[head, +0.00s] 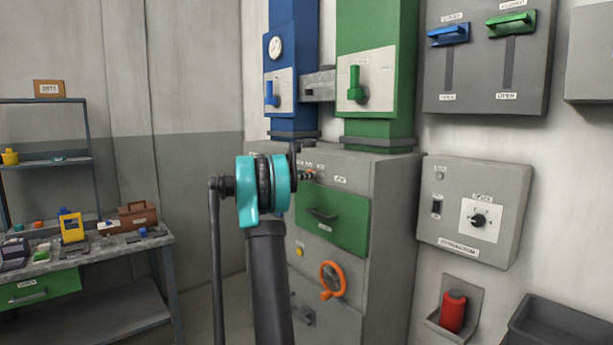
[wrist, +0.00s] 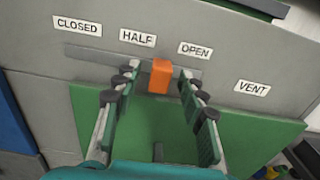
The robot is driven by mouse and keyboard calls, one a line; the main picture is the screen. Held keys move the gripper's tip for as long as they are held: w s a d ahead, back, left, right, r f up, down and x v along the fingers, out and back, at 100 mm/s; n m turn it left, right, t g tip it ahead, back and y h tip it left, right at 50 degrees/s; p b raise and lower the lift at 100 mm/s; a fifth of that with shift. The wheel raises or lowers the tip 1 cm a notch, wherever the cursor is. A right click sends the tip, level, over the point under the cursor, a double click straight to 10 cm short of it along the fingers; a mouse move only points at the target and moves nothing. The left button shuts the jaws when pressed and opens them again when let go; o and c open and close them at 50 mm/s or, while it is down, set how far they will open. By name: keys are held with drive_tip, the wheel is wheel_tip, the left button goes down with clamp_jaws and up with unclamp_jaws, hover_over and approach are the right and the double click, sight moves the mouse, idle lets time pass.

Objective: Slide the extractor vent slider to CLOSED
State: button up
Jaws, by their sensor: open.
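The vent slider has an orange knob (wrist: 160,76) in a grey horizontal slot (wrist: 90,53) on a grey panel in the wrist view. The knob stands between the HALF label (wrist: 137,37) and the OPEN label (wrist: 194,50). The CLOSED label (wrist: 77,25) is at the slot's left end. A VENT label (wrist: 252,88) is to the right. My gripper (wrist: 158,72) is open, with one finger on each side of the knob and visible gaps to both. In the head view my arm hides most of this spot.
A green drawer (head: 332,220) and an orange handwheel (head: 333,279) are on the cabinet front below the slider. A control box (head: 470,208) with a dial is on the wall to the right. A cluttered workbench (head: 95,250) stands at the left.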

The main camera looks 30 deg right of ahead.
drive_tip(key=shift+d, duration=0.4)
drive_tip(key=shift+c, duration=0.3)
clamp_jaws()
